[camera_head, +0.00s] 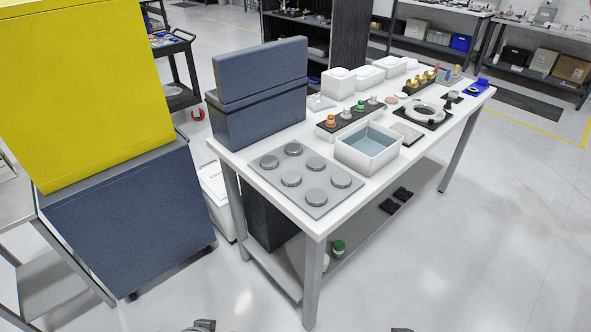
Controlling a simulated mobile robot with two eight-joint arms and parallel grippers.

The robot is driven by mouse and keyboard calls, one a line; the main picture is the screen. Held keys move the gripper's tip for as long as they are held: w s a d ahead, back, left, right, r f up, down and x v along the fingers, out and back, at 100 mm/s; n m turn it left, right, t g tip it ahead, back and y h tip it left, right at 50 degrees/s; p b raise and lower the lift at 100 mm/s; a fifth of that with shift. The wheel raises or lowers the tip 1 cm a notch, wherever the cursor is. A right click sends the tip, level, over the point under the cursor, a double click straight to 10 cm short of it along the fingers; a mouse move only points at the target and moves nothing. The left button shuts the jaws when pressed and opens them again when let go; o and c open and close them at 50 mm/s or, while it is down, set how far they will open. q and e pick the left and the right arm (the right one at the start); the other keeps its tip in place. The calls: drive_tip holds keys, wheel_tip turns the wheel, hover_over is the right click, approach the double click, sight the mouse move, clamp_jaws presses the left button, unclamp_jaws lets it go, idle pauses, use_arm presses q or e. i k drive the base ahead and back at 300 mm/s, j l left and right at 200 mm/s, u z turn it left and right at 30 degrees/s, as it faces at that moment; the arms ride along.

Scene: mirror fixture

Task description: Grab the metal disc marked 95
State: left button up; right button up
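Several round grey metal discs sit in two rows on a flat grey plate (264,176) at the near end of the white table. The nearest disc (316,196) is by the front corner; another disc (338,180) is to its right, and a third (293,149) is at the back. No number is readable on any disc, so I cannot tell which is 95. Only a small dark part of my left gripper (204,325) shows at the bottom edge, and a sliver of my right gripper (402,329). Both are well below and apart from the discs; their fingers are not clearly visible.
A white bin with blue-grey inside (368,148) stands right of the plate. A dark blue-grey box (260,95) stands behind it. A rack of capped bottles (350,117) is farther back. A yellow and dark cabinet (125,215) stands left. The floor in front is clear.

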sight(268, 161)
drive_tip(key=i+l+u, duration=0.2)
drive_tip(key=l+u, duration=0.2)
drive_tip(key=i+l+u, duration=0.15)
drive_tip(key=l+u, duration=0.2)
drive_tip(key=i+l+u, duration=0.1)
drive_tip(key=l+u, duration=0.3)
drive_tip(key=i+j, duration=0.2)
drive_tip(key=i, duration=0.3)
